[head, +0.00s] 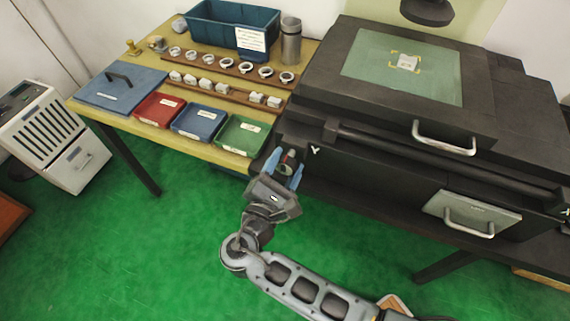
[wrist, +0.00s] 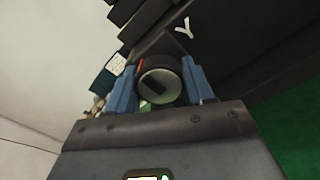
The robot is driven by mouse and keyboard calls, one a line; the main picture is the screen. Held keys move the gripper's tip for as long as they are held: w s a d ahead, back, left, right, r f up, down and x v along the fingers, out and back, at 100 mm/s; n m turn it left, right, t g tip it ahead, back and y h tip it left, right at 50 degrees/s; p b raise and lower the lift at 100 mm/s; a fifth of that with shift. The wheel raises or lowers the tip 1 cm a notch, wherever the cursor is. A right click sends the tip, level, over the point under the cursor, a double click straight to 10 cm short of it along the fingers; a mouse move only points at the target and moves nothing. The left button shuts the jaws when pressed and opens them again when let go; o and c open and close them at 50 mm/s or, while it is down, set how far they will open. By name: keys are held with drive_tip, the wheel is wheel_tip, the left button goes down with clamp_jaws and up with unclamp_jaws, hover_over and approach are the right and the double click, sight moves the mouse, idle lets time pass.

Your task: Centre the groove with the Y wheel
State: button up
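The Y wheel (wrist: 160,85) has a pale round face, a dark rim, a dark slot and a red mark. It sits on the front left of the black machine, below a white letter Y (head: 315,149). It also shows in the head view (head: 288,157), partly hidden. My gripper (wrist: 160,92) has its blue fingers on either side of the wheel, seemingly touching its rim; in the head view my gripper (head: 285,172) reaches the machine's front left corner. On the machine's glass stage (head: 370,60) lies a small pale piece (head: 407,63) between yellow corner marks. Its groove is too small to make out.
A wooden table (head: 88,107) on the left holds rows of rings and white blocks, red, blue and green trays (head: 240,135), a blue bin (head: 205,26) and a metal cylinder (head: 291,42). Handles (head: 445,143) stick out from the machine's front.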

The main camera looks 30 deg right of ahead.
drive_tip(key=c, duration=0.5)
drive_tip(key=shift+f+m, duration=0.1)
drive_tip(key=shift+m, duration=0.2)
drive_tip(key=m+b, duration=0.2)
drive_tip(key=m, duration=0.1)
drive_tip(key=shift+f+b, duration=0.1)
drive_tip(key=shift+b, duration=0.25)
drive_tip(key=shift+m+b, duration=0.75)
drive_tip(key=shift+m, duration=0.45)
drive_tip(key=o, duration=1.1)
drive_tip(key=shift+c, duration=0.2)
drive_tip(key=shift+a, duration=0.1)
